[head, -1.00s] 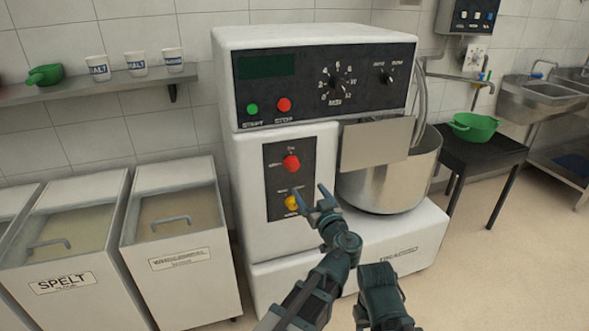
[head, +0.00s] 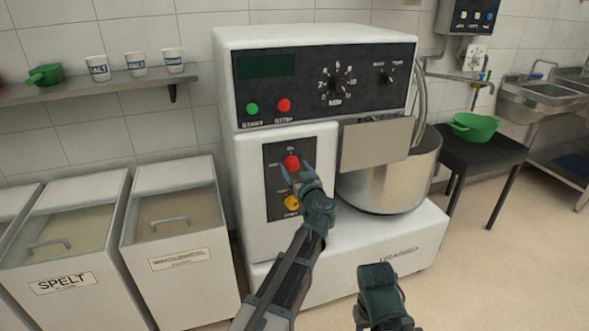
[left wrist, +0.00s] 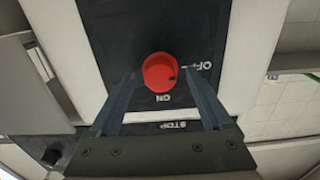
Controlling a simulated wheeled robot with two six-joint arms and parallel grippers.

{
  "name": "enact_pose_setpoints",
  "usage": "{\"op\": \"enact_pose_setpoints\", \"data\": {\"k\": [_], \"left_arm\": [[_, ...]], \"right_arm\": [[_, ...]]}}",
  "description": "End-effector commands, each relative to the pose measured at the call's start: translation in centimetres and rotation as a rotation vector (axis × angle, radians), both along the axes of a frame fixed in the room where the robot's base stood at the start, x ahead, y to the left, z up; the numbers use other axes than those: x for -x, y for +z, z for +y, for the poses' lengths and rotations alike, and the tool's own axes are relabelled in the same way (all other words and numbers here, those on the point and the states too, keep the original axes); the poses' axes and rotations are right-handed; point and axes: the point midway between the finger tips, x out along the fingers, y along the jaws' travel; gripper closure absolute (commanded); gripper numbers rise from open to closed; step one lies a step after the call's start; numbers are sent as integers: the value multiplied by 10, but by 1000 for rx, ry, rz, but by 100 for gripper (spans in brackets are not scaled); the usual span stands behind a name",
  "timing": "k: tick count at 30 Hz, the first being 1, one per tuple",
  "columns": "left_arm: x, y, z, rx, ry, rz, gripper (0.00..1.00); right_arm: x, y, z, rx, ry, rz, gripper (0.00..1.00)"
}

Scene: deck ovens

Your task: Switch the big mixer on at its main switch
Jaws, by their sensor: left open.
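The big mixer (head: 240,180) is white with a steel bowl (head: 400,180) on its right. Its main switch, a red knob (head: 291,162), sits on a dark plate on the front, above a yellow knob (head: 292,203). My left gripper (head: 299,167) is open at the red knob and covers part of it. In the left wrist view the red knob (left wrist: 160,72) shows between and just beyond the two fingertips (left wrist: 160,78), with "OFF" and "ON" lettering beside it. I cannot tell whether the fingers touch it. My right arm's end shows low in the head view; its fingers are not visible.
An upper panel (head: 325,85) holds a green start button, a red stop button and dials. Flour bins (head: 185,235) stand to the left below a shelf with cups. A dark table with a green bowl (head: 473,127) stands to the right.

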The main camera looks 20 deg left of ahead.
Motion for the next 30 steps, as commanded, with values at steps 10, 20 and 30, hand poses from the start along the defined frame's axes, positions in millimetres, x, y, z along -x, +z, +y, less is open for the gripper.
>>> {"op": "enact_pose_setpoints", "data": {"k": [10, 20, 30], "left_arm": [[-6, 0, 5, 0, -1, 0, 18], [-6, 0, 5, 0, 0, 0, 61], [-6, 0, 5, -2, 0, 2, 100]], "right_arm": [[0, 0, 0, 0, 0, 0, 50], [0, 0, 0, 0, 0, 0, 50], [0, 0, 0, 0, 0, 0, 50]]}}
